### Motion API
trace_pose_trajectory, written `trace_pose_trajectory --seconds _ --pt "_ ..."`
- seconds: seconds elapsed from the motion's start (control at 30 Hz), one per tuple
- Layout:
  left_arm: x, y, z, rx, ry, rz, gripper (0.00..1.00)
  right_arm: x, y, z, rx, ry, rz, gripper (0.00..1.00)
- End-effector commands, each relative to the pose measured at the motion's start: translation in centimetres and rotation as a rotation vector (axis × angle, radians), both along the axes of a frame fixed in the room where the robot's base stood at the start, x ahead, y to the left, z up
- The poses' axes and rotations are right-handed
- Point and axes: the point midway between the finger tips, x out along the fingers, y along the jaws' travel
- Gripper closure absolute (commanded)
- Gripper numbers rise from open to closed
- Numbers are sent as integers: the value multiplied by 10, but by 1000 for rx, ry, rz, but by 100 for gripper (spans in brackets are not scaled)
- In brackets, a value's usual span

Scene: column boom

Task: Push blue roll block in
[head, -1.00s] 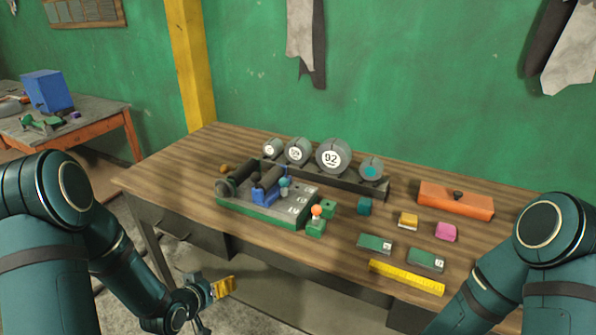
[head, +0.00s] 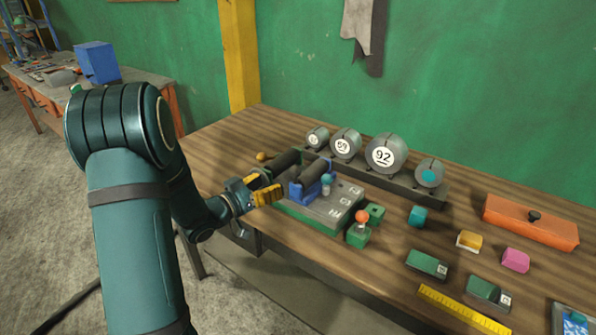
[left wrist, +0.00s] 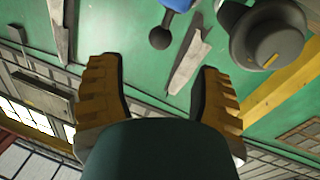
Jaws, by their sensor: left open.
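The blue roll block (head: 306,191) carries a dark roller (head: 315,172) and sits on a grey and green base (head: 322,212) on the workbench. A second dark roller (head: 286,159) lies behind and to its left. My left gripper (head: 264,188) is open, with yellow fingers, close to the left of the blue block. I cannot tell whether it touches. In the left wrist view, the open fingers (left wrist: 158,68) hold nothing. A bit of blue (left wrist: 178,4), a dark ball-ended lever (left wrist: 160,38) and a dark round roller end (left wrist: 262,35) show beyond them. My right gripper is out of view.
A rack of round weights (head: 385,154) stands behind the base. A green block with an orange knob (head: 360,228) stands at its front right. Small blocks, a yellow ruler (head: 462,309) and an orange box (head: 530,221) lie on the right of the workbench.

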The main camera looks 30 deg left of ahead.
Motion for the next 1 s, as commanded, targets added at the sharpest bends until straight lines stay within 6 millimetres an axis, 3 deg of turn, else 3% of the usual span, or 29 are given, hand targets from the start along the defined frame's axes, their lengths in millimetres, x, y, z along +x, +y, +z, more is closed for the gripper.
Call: trace_pose_trajectory --seconds 0.3,0.5,0.93,0.97,1.0 --pt "60 -18 -1 1 -1 -3 35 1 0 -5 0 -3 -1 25" --pt "83 -24 -1 1 0 -1 35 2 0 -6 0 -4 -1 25" --pt "91 -26 0 0 0 1 35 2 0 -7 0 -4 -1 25" --pt "91 -26 0 0 0 1 40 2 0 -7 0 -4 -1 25" --pt "91 -26 0 0 0 1 54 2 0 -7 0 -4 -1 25"
